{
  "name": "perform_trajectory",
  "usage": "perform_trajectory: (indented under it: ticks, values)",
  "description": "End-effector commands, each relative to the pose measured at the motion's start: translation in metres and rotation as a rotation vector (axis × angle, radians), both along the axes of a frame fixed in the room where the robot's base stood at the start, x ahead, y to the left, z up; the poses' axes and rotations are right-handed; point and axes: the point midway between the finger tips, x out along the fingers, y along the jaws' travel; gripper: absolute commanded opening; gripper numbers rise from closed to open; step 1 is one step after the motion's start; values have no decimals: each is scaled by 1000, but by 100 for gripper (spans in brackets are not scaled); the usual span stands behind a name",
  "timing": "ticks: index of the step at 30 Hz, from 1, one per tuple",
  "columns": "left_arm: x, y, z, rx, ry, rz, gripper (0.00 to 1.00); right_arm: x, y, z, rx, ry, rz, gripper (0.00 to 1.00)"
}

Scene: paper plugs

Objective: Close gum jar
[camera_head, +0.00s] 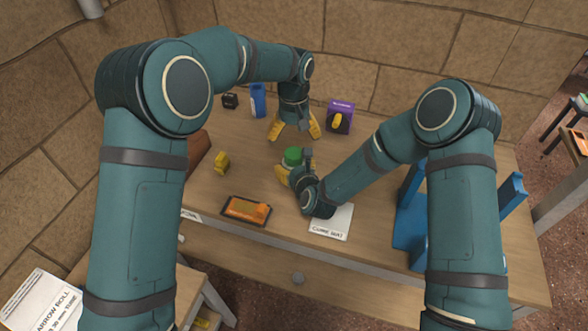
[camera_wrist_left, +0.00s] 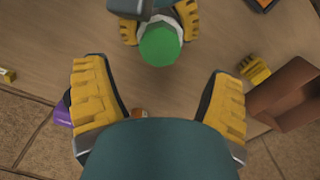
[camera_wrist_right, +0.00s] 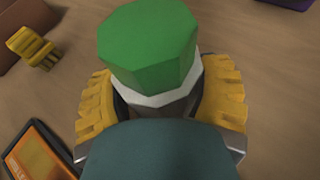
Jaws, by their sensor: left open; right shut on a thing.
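The gum jar has a green lid (camera_head: 293,156) on top and a pale body (camera_wrist_right: 170,98) below it. The lid also shows in the left wrist view (camera_wrist_left: 160,45). In the right wrist view the lid (camera_wrist_right: 148,48) covers the top of the body; I cannot tell how tightly it sits. My right gripper (camera_wrist_right: 158,105) is shut around the jar's body, one yellow finger on each side. My left gripper (camera_head: 294,132) is open and empty, behind the jar and apart from it, pointing down at the table.
A cure mat (camera_head: 331,222) lies in front, a blue stand (camera_head: 410,215) right.

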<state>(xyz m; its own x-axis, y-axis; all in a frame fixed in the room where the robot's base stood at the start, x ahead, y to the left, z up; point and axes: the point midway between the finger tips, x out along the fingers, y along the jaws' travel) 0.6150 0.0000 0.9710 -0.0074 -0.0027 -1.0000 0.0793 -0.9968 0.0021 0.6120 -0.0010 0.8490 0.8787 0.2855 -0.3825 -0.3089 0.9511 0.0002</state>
Motion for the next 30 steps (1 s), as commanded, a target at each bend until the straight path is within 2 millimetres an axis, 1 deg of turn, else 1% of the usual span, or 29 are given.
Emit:
perform_trajectory:
  ticks: [5,12,16,21,30]
  values:
    - [-1,0,-19,1,3,0,83,0,0,0,0,0,0,0]
    - [-1,0,-55,1,4,0,83,0,0,0,0,0,0,0]
    - [-1,0,-69,1,2,-1,83,0,0,0,0,0,0,0]
    - [-1,0,-77,0,0,-1,83,0,0,0,0,0,0,0]
    - [-1,0,-78,0,0,-1,83,0,0,0,0,0,0,0]
